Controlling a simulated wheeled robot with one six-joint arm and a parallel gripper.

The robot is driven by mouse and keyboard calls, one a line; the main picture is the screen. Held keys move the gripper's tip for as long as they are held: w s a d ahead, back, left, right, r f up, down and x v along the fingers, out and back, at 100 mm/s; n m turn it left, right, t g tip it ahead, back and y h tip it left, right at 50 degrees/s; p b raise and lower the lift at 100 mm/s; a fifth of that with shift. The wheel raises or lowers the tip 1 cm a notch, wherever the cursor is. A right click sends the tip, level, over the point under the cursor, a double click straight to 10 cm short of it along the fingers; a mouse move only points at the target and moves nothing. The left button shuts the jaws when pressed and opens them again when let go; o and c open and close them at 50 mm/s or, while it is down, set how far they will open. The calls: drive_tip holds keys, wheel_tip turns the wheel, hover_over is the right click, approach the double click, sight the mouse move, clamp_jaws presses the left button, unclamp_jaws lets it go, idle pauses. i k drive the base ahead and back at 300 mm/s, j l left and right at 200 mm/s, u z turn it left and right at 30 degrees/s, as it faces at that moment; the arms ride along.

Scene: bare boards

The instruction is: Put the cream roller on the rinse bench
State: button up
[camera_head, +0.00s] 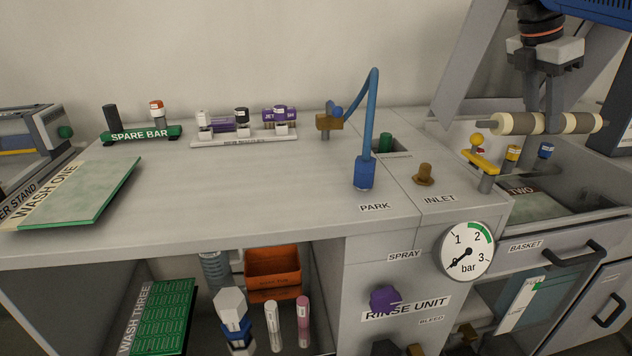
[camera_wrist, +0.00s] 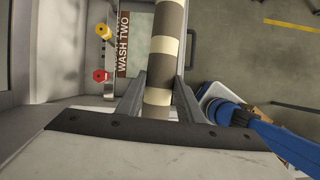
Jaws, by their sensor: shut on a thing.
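The roller (camera_head: 520,124), taupe with cream bands and a thin shaft end, is held roughly level at the upper right of the head view. My gripper (camera_head: 550,122) is shut around its middle; the wrist view shows both fingers (camera_wrist: 158,92) on either side of the roller (camera_wrist: 168,45). It is held over the right-hand basin, above the board marked TWO (camera_head: 532,202), which reads WASH TWO in the wrist view (camera_wrist: 131,50). The grey bench (camera_head: 270,195), with RINSE UNIT on its front, lies to the left, its middle top bare.
A blue spout (camera_head: 371,110) stands upright between bench and gripper, beside a brass inlet fitting (camera_head: 424,175). A green-edged board (camera_head: 80,190), spare bar (camera_head: 138,134) and white rack (camera_head: 245,136) occupy the bench's left and back.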

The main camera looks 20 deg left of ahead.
sight(235, 191)
drive_tip(key=k+u, duration=0.5)
drive_tip(key=i+l+u, duration=0.15)
drive_tip(key=u, duration=0.25)
drive_tip(key=i+l+u, duration=0.15)
drive_tip(key=u, duration=0.2)
drive_tip(key=i+l+u, duration=0.1)
drive_tip(key=l+u, duration=0.15)
drive_tip(key=u, duration=0.15)
